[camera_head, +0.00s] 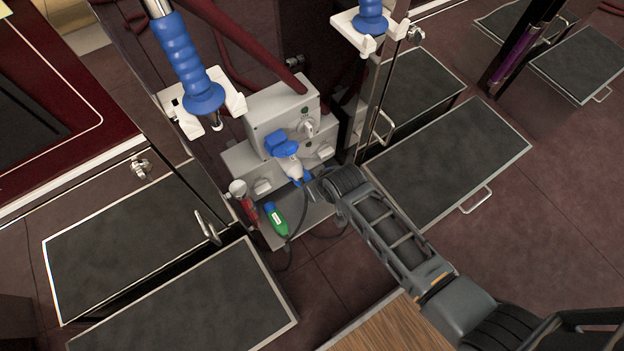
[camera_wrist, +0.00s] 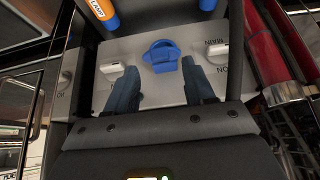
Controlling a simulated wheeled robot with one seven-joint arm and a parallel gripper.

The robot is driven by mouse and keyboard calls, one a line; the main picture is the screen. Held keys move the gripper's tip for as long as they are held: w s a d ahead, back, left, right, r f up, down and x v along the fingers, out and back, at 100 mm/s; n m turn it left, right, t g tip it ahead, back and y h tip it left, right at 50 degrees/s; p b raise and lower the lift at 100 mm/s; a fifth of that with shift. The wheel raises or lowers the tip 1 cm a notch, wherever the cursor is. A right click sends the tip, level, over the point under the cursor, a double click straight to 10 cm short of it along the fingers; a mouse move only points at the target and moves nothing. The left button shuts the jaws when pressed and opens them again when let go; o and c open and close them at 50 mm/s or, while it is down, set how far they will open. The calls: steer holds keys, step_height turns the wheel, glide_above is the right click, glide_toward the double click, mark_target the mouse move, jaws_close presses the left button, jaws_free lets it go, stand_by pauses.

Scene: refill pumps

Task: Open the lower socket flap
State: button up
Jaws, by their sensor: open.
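In the wrist view a blue socket flap (camera_wrist: 166,57) sits on the grey panel (camera_wrist: 150,88), between two white knobs. It looks closed over its socket, with a tab pointing down. My gripper (camera_wrist: 160,80) is open, with one dark finger on each side below the flap. No contact with the flap can be made out. In the head view my gripper (camera_head: 312,187) reaches the pump unit from the right. Blue parts (camera_head: 282,144) show on the unit's front there, and a lower blue part (camera_head: 298,178) is partly hidden by the gripper.
A green handheld device (camera_head: 277,218) with a cable hangs below the panel. A red-handled item (camera_head: 247,205) is left of it. Blue ribbed hoses (camera_head: 185,60) stand above. Dark panels with handles (camera_head: 445,165) lie on both sides. Red pipes (camera_wrist: 265,50) are at right in the wrist view.

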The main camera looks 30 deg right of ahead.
steer(key=shift+p+v, duration=0.45)
steer(key=shift+v, duration=1.6)
